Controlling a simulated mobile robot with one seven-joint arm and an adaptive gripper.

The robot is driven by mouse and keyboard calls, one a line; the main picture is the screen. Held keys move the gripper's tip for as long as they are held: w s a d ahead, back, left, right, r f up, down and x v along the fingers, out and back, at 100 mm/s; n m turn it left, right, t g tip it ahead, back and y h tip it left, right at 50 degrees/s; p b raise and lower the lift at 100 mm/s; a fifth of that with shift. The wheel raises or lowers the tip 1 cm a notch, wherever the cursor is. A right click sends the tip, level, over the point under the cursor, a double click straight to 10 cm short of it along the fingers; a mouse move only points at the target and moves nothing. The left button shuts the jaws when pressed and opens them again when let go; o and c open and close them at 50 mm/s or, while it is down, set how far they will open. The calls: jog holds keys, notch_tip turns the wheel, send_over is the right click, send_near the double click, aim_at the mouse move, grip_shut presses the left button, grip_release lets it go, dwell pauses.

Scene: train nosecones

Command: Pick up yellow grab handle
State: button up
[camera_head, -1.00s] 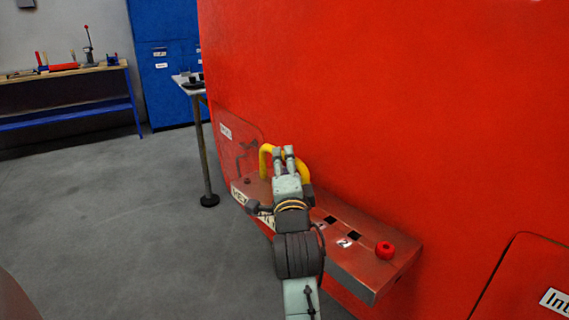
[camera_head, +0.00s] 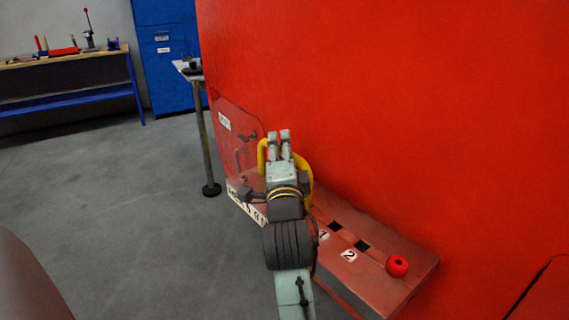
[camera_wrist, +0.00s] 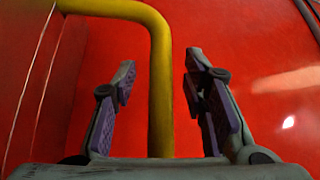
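The yellow grab handle (camera_head: 262,152) is a bent tube by the red wall, above the shelf's left part. My gripper (camera_head: 279,136) is in front of it and hides much of it in the head view. In the wrist view the handle (camera_wrist: 160,90) has a vertical bar and a top bar running left. My gripper (camera_wrist: 158,95) is open there, with one purple-padded finger on each side of the vertical bar. Gaps show on both sides, wider on the left. I cannot tell whether the bar is at grasping depth.
A red shelf (camera_head: 395,245) juts from the red wall (camera_head: 400,110), with two dark square holes labelled 1 and 2 and a red knob (camera_head: 397,266). A small table (camera_head: 206,140) and a workbench (camera_head: 70,88) stand behind at left. Grey floor at left is free.

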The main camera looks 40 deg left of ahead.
jog(key=shift+s, duration=0.1)
grip_shut()
dwell(0.3)
jog(key=shift+r, duration=0.1)
